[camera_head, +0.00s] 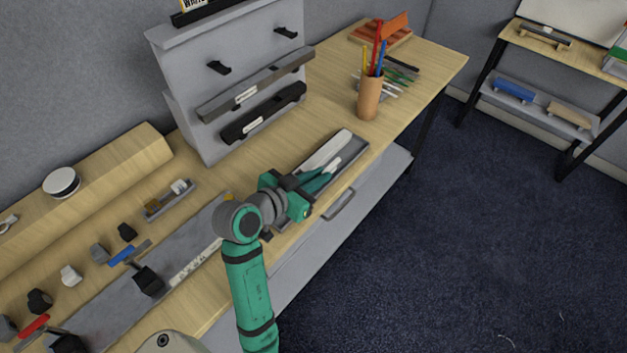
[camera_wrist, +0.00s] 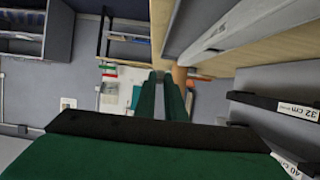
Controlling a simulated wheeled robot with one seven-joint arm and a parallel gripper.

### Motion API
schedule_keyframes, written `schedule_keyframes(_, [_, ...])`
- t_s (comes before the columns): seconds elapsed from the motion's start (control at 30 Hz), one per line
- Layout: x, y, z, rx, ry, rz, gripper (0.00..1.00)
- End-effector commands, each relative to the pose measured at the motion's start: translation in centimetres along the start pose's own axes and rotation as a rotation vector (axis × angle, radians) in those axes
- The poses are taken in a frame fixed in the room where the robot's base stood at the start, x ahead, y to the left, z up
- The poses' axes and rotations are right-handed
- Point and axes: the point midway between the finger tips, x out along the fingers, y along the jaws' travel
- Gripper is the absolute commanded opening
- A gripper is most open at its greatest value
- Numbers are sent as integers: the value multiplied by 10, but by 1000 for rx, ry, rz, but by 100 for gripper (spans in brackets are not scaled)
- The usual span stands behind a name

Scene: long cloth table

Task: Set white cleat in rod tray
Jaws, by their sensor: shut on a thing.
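My gripper (camera_head: 328,172) is low over the grey rod tray (camera_head: 352,157) at the table's front edge, its teal fingers reaching to the upper right. The fingers also show in the wrist view (camera_wrist: 164,85), close together with a narrow gap. They are shut on a thin pale thing, apparently the white cleat, which they mostly hide. A long white piece (camera_head: 326,150) lies along the back of the tray; its pale length also shows in the wrist view (camera_wrist: 240,25). I cannot tell whether the held thing touches the tray.
A grey rack (camera_head: 225,75) with labelled bars stands behind the tray. A pencil cup (camera_head: 369,98) stands beyond it. A small tray (camera_head: 155,212), a row of small knobs and a long grey plate (camera_head: 110,310) lie to the left. Open floor is at right.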

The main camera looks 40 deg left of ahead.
Motion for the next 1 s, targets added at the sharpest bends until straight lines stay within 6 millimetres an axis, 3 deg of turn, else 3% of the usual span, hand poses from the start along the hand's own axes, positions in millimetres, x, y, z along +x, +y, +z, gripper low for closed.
schedule_keyframes(0.1, [7, -14, 15, -3, -1, -3, 0])
schedule_keyframes(0.43, [17, -32, 36, -3, -1, -3, 0])
schedule_keyframes(0.7, [26, -32, 62, -4, 0, -6, 0])
schedule_keyframes(1.0, [25, -34, 64, -3, 0, -10, 0])
